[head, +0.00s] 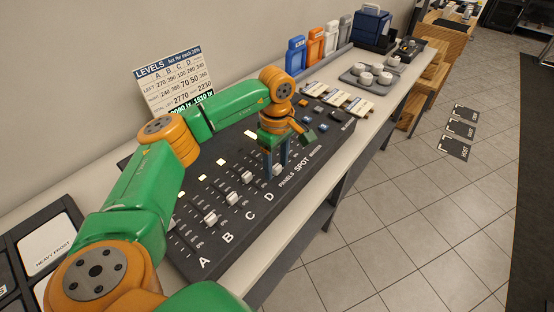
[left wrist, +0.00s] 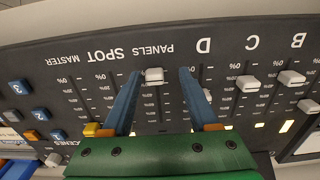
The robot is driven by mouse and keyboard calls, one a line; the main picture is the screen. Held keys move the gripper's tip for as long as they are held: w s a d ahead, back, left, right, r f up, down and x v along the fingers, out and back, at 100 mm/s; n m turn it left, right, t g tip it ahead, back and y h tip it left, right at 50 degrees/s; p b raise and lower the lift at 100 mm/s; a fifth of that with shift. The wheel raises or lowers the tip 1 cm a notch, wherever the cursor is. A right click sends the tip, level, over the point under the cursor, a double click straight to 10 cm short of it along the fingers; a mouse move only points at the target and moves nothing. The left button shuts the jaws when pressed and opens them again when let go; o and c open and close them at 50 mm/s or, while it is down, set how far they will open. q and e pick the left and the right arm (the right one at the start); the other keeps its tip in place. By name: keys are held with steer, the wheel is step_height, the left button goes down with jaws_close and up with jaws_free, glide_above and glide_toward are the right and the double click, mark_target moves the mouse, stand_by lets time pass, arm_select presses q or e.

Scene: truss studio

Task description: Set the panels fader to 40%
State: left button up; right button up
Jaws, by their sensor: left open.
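The panels fader's white cap (left wrist: 154,75) sits near the 0% end of its slot, just by the PANELS label (left wrist: 153,49), in the left wrist view. My left gripper (left wrist: 160,72) is open, with its blue fingers on either side of the cap and visible gaps between. In the head view my left gripper (head: 276,169) points down over the lighting desk (head: 225,235), and the cap shows between and just beyond the fingertips. I cannot tell how high the fingertips are above the desk. My right gripper is not in view.
The white D cap (left wrist: 207,95) is close beside one finger; the C cap (left wrist: 248,83) and B cap (left wrist: 290,77) are farther off. Blue buttons (left wrist: 20,87) lie at the other side. A LEVELS board (head: 172,78) stands against the wall behind the desk.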

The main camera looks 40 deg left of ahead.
arm_select(q)
steer(key=shift+w+a+f, duration=0.4)
steer(key=shift+w+f, duration=0.15)
steer(key=shift+f, duration=0.1)
steer(key=shift+s+d+r, duration=0.15)
steer(key=shift+s+d, duration=0.05)
steer(key=c, duration=0.6)
jaws_close()
